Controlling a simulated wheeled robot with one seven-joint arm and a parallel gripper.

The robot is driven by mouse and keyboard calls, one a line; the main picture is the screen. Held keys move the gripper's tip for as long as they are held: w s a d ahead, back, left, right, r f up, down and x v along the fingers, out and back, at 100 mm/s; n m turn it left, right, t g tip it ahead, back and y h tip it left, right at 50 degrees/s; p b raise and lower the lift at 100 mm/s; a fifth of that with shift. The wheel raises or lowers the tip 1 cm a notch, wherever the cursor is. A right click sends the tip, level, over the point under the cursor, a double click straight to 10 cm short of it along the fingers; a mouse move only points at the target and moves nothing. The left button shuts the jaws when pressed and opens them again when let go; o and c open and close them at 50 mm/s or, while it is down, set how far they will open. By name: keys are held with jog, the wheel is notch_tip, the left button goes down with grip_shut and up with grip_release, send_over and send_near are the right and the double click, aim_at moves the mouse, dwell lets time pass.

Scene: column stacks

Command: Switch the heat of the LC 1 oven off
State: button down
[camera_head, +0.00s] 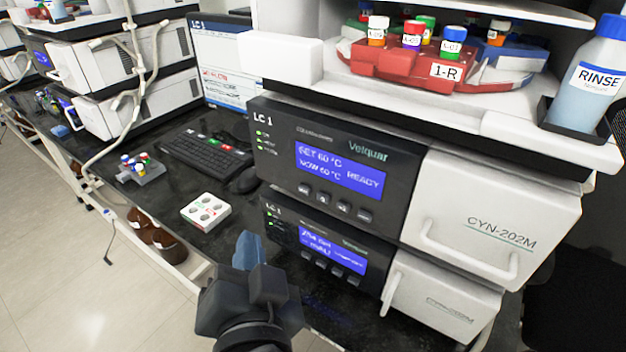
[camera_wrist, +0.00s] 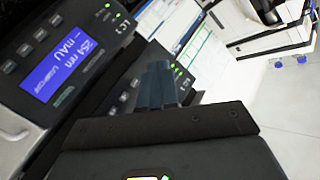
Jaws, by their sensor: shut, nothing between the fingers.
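The LC 1 oven (camera_head: 338,135) is the upper unit with a dark front panel in the head view. Its blue display (camera_head: 341,171) reads SET 60 °C, NOW 60 °C and READY, with a row of small buttons (camera_head: 333,204) below it. Green lights glow at the panel's left. My gripper (camera_head: 250,250) is shut and empty, in front and to the left of the lower LC 1 unit, below the oven. In the wrist view my shut fingers (camera_wrist: 160,85) partly cover a second dark panel with buttons and green lights.
The lower LC 1 unit (camera_head: 325,247) has its own blue display reading 254 nm, also seen in the wrist view (camera_wrist: 57,70). White handles (camera_head: 470,255) protrude at right.

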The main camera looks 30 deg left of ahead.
jog(key=shift+w, duration=0.1)
jog(key=w+p, duration=0.2)
jog(key=w, duration=0.6)
jog(key=shift+w+d, duration=0.25)
jog(key=shift+d, duration=0.15)
jog(key=shift+w, duration=0.15)
dwell(1.9)
jog(key=shift+w, duration=0.25)
jog(key=shift+w, duration=0.45)
dwell(0.9)
jog(key=shift+s, duration=0.85)
jog(key=shift+s, duration=0.1)
jog(key=shift+s+a, duration=0.2)
jog(key=shift+s, duration=2.2)
